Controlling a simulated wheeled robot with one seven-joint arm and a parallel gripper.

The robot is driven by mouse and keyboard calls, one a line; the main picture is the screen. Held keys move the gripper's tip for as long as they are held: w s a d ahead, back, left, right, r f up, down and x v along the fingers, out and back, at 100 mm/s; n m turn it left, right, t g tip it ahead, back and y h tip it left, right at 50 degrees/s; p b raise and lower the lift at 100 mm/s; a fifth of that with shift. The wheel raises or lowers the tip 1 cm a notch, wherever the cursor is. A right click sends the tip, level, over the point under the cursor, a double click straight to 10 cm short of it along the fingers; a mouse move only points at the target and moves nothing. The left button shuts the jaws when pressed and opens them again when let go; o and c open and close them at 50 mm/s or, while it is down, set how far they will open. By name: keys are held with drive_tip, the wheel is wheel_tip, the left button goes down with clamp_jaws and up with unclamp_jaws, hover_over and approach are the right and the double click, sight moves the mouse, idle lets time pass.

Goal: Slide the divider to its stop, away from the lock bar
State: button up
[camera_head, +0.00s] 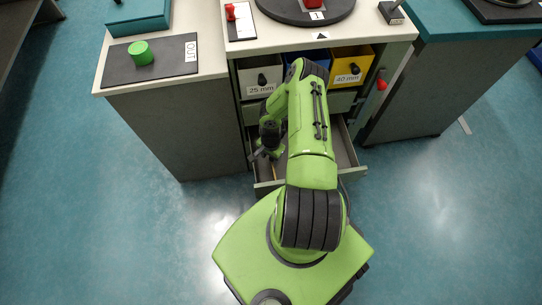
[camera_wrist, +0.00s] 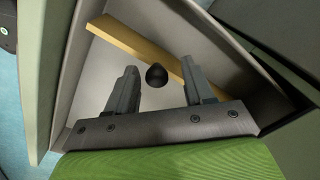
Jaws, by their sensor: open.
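The divider (camera_wrist: 133,40) is a tan wooden strip lying slantwise across the open drawer (camera_wrist: 93,80) in the wrist view. A round black knob (camera_wrist: 156,75) shows beside the strip's near edge; I cannot tell whether it is fixed to the divider. My gripper (camera_wrist: 158,68) is open, with one finger on each side of the knob, and neither finger visibly grips it. In the head view my gripper (camera_head: 265,153) reaches down into the pulled-out drawer (camera_head: 344,152), and my arm hides much of the inside. I cannot make out the lock bar with certainty.
Above the drawer are a white bin (camera_head: 260,76) marked 25 mm and a yellow bin (camera_head: 350,66) marked 40 mm. A red handle (camera_head: 381,80) sits on the cabinet's right side. A green cylinder (camera_head: 140,53) stands on the OUT mat (camera_head: 172,58). Drawer walls surround my fingers closely.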

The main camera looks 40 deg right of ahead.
drive_tip(key=shift+r, duration=0.15)
wheel_tip(320, 180, up, 16)
drive_tip(key=p, duration=0.5)
drive_tip(key=shift+f, duration=0.25)
